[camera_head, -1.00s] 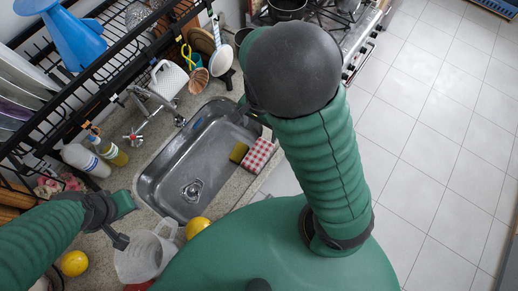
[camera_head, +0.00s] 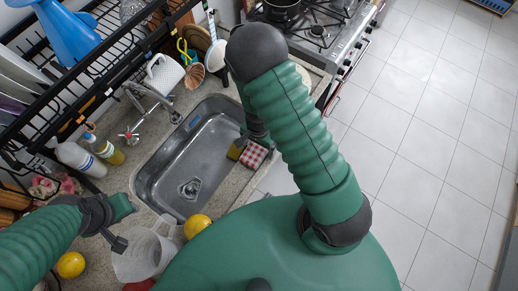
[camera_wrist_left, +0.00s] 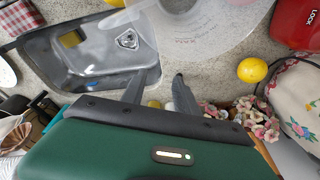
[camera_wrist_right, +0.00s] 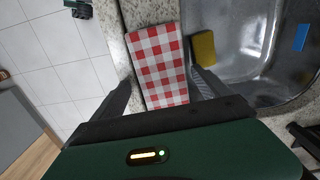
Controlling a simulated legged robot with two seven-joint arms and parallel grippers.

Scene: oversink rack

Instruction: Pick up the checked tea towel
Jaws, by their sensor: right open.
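The red-and-white checked tea towel (camera_head: 253,156) lies over the counter strip at the sink's front rim. In the right wrist view the towel (camera_wrist_right: 160,70) is flat and fills the space between the two fingers. My right gripper (camera_wrist_right: 160,82) is open, one finger on each side of the towel; I cannot tell if they touch it. In the head view my right arm hides part of the towel's surroundings. My left gripper (camera_wrist_left: 160,82) is open and empty, above the counter near the clear jug (camera_head: 143,252).
A yellow sponge (camera_wrist_right: 203,48) sits right beside the towel at the edge of the steel sink (camera_head: 150,180). A black dish rack (camera_head: 95,85) runs along the back left. A stove (camera_head: 315,35) stands beyond my right arm. Yellow lemons (camera_head: 197,226) lie near the jug.

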